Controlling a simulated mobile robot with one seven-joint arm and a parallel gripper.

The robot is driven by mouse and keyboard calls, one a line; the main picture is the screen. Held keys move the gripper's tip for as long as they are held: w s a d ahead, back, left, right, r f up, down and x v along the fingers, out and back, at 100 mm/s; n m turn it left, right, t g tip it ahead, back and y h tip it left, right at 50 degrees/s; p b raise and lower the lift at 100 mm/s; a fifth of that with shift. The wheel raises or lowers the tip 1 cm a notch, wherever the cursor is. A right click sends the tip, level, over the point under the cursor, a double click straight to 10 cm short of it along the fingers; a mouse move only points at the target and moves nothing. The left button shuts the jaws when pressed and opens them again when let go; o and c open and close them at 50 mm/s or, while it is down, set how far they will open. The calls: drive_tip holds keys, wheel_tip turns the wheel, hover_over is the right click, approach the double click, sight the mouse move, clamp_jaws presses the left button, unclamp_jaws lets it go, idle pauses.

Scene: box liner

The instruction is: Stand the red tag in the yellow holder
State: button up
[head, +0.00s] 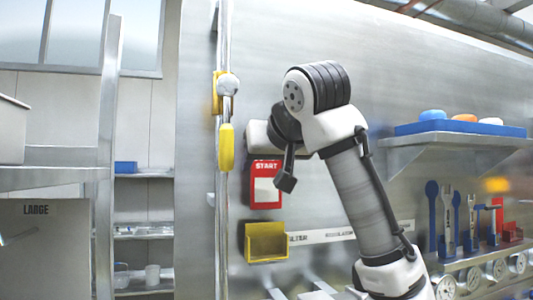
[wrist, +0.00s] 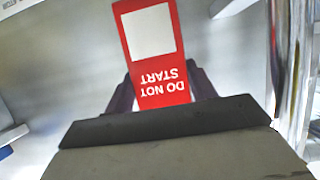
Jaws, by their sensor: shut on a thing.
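The red tag (head: 279,184) is a flat upright card with white lettering, "START" legible, above a white panel. My gripper (head: 264,157) is shut on its top edge, and the tag hangs below. In the wrist view the tag (wrist: 178,46) sits between the dark fingers of my gripper (wrist: 161,88), and its text "DO NOT START" appears upside down. The yellow holder (head: 265,243) is an open-topped box on the metal wall, almost directly below the tag. A small gap shows between them in the head view; their depth difference is unclear. The holder is not identifiable in the wrist view.
A vertical pipe with a yellow-handled valve (head: 226,147) stands just left of the tag. A label strip (head: 330,236) runs right of the holder. Blue and grey tools (head: 446,215) hang at the right, below a shelf with a blue tray (head: 455,127).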

sight(267, 201)
drive_tip(key=shift+f, duration=1.25)
drive_tip(key=shift+f+b, duration=1.95)
drive_tip(key=shift+f, duration=0.45)
drive_tip(key=o, duration=1)
drive_tip(key=shift+o, duration=0.2)
drive_tip(key=b+v, duration=0.3)
drive_tip(key=v, duration=1)
drive_tip(key=shift+s+b, duration=0.35)
drive_tip(key=shift+d+r, duration=0.1)
drive_tip(key=shift+r, duration=0.05)
